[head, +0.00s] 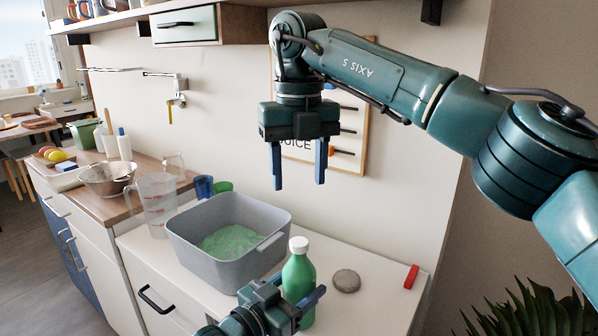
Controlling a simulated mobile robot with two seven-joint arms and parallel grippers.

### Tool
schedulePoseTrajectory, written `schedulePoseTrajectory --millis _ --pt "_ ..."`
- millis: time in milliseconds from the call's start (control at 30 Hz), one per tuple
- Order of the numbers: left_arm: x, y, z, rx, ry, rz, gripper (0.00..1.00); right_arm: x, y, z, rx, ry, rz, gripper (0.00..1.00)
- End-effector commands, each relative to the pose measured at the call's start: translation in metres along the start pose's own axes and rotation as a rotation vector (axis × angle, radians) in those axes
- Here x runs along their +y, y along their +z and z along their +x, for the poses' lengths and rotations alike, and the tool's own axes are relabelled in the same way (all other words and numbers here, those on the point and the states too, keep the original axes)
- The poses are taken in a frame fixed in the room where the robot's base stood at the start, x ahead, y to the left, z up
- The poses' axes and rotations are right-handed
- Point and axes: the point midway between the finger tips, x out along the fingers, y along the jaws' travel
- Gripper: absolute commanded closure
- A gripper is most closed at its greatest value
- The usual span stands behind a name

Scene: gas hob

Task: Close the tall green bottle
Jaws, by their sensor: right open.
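The tall green bottle (299,272) stands upright on the white counter in the head view, with a white cap (298,245) at its top. I cannot tell how tightly the cap sits. My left gripper (297,289) comes in from the lower left, with its blue fingers on either side of the bottle's body, apparently shut on it. The fingers and palm hide part of the bottle's lower body. My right gripper (298,182) hangs above the bottle, pointing down, open and empty, with clear air between its fingertips and the cap.
A grey tub (200,262) with green contents stands just left of the bottle. A round grey disc (346,281) and a red object (411,277) lie to the right. A clear measuring jug (157,205) and blue and green cups (204,187) stand behind left. The right counter is mostly free.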

Motion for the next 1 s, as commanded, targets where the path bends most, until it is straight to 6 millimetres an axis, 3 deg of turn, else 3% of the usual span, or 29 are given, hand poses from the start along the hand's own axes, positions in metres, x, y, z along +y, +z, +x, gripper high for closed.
schedulePoseTrajectory --millis 233,567,667,1000 --pt "0.000 0.000 0.000 0.000 0.000 0.000 0.19 0.000 0.000 0.000 0.000 0.000 0.001 0.48" --pt "-0.001 0.001 -0.005 -0.001 -0.001 0.001 0.18 0.000 0.000 0.000 0.000 0.000 0.001 0.48" --pt "-0.001 0.001 -0.018 -0.002 -0.002 0.001 0.18 0.000 0.000 -0.001 0.000 0.000 0.001 0.48" --pt "0.000 0.002 -0.092 -0.004 -0.001 0.002 0.18 0.000 0.000 -0.002 0.000 0.000 0.001 0.48"
